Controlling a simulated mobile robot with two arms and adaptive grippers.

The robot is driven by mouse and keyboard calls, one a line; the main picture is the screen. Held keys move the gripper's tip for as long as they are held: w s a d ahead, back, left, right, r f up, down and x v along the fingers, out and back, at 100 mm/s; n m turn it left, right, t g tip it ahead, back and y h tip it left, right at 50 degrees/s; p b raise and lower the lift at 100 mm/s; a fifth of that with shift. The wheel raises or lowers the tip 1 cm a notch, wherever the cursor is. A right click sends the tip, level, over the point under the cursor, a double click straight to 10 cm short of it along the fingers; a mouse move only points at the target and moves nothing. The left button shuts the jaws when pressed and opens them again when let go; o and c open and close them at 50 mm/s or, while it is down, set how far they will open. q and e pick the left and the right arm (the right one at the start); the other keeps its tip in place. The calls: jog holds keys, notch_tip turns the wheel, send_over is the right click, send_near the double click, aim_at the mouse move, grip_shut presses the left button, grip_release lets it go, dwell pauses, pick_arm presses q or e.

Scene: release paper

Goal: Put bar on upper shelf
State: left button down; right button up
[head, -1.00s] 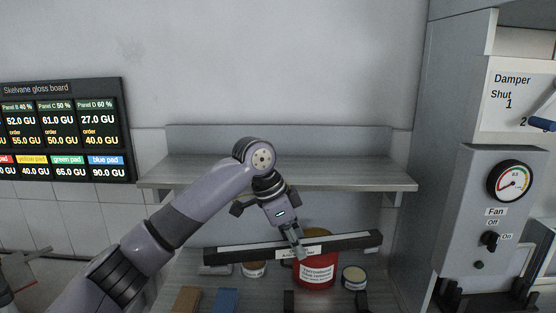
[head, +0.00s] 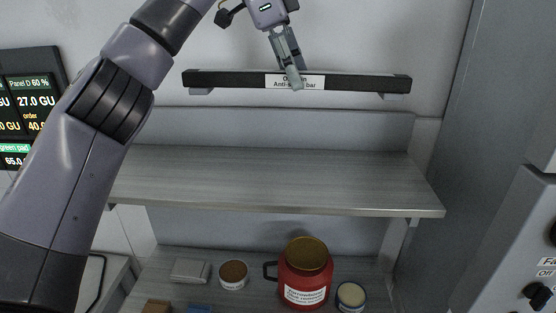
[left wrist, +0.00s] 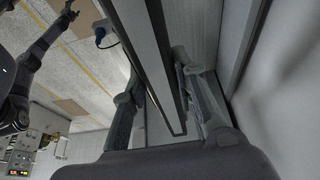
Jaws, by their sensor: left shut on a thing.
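The bar (head: 365,83) is a long black beam with a white label at its middle. It hangs level in the head view, above the upper shelf (head: 270,180) and its back lip. My left gripper (head: 294,82) is shut on the bar at its label, coming from above. In the left wrist view the bar (left wrist: 150,45) runs between the fingers of my left gripper (left wrist: 160,115). The upper shelf is a bare grey metal board with nothing on it. My right gripper does not show in the head view.
On the lower shelf (head: 250,262) stand a red jar (head: 305,275) with a brown lid, a small tub (head: 233,274), another tub (head: 351,296) and a grey block (head: 190,271). A grey cabinet wall (head: 480,130) rises at the right. A dark price board (head: 30,100) hangs at the left.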

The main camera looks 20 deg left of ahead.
pick_arm(q)
notch_tip(320, 180, down, 14)
jog(key=shift+a+r+b, duration=0.1)
jog(key=shift+r+b, duration=0.15)
jog(key=shift+b, duration=0.1)
jog(key=shift+s+f, duration=0.1)
jog(key=shift+f, duration=0.25)
jog(key=shift+s+f, duration=0.25)
jog(key=shift+f, duration=0.15)
notch_tip(320, 180, down, 3)
jog(key=shift+w+f+p, duration=0.1)
jog(key=shift+p, duration=0.5)
jog(key=shift+f, duration=0.1)
jog(key=c, duration=1.3)
grip_release()
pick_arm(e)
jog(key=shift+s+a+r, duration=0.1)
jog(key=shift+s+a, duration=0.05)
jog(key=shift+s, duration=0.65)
